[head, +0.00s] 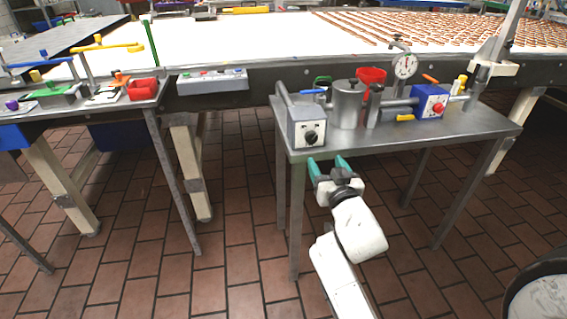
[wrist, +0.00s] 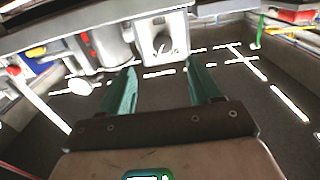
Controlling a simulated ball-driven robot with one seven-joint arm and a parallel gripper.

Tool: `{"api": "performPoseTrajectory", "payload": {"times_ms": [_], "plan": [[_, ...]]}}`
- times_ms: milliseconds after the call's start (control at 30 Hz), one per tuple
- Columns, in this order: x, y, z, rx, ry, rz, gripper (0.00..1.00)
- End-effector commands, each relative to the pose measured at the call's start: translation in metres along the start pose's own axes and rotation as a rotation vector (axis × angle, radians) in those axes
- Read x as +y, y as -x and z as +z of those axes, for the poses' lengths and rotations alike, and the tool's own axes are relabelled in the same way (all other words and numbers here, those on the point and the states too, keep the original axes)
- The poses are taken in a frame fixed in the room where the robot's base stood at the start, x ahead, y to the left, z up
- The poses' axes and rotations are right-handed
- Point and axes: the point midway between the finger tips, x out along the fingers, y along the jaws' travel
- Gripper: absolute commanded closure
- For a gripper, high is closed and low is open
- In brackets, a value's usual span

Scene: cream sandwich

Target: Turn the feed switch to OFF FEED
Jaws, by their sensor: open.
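The feed switch is a black knob (head: 311,137) on the front of a grey box (head: 296,128) at the left front corner of the steel table. Its markings are too small to read. In the wrist view the pale box (wrist: 148,32) shows beyond the fingertips, with its dark knob (wrist: 163,44) roughly between them. My gripper (head: 327,163) has two green fingers, spread open and empty. It is in front of the table edge, lower than the knob and slightly right of it in the head view, apart from it.
On the steel table (head: 470,128) stand a metal cylinder (head: 348,105), a red cup (head: 371,77), a dial gauge (head: 404,66) and a blue box (head: 428,102) with a red button. A white conveyor (head: 270,35) runs behind. The tiled floor (head: 235,230) left of my arm is clear.

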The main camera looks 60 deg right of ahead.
Motion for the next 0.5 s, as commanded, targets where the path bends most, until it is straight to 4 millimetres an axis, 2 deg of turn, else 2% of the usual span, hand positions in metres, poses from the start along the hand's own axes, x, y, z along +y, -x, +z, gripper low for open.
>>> {"api": "performPoseTrajectory", "payload": {"times_ms": [233,500], "plan": [[0.001,-0.019,-0.005,0.02,0.0,0.0,0.37],[0.002,-0.067,-0.005,0.018,0.0,0.001,0.37]]}}
